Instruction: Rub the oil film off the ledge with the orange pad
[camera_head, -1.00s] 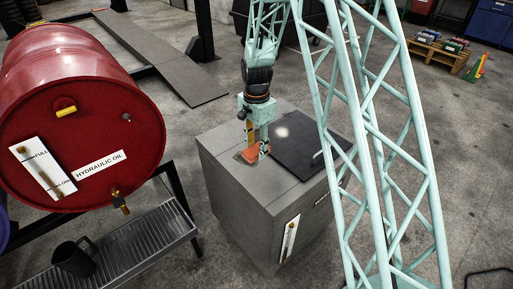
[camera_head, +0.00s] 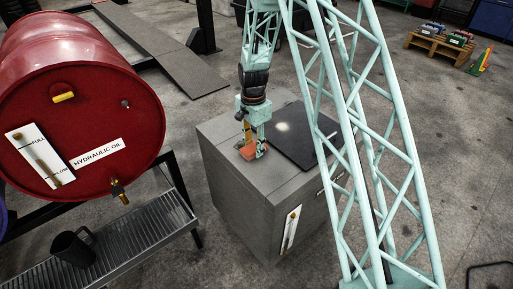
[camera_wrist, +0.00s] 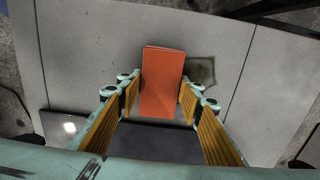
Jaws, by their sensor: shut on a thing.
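The orange pad (camera_head: 247,152) is between the fingers of my gripper (camera_head: 254,143), low over the grey ledge (camera_head: 222,138) on top of a cabinet. The wrist view shows the pad (camera_wrist: 162,75) as an upright orange block between two yellow-lined fingers. My gripper (camera_wrist: 160,100) is shut on it. The oil film (camera_wrist: 203,70) is a dark patch with a darker outline, just right of the pad in the wrist view. The pad may cover part of it. I cannot tell whether the pad's underside touches the ledge.
A dark, shiny panel (camera_head: 306,136) lies on the cabinet top beside the gripper. My lattice column crosses the right side.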

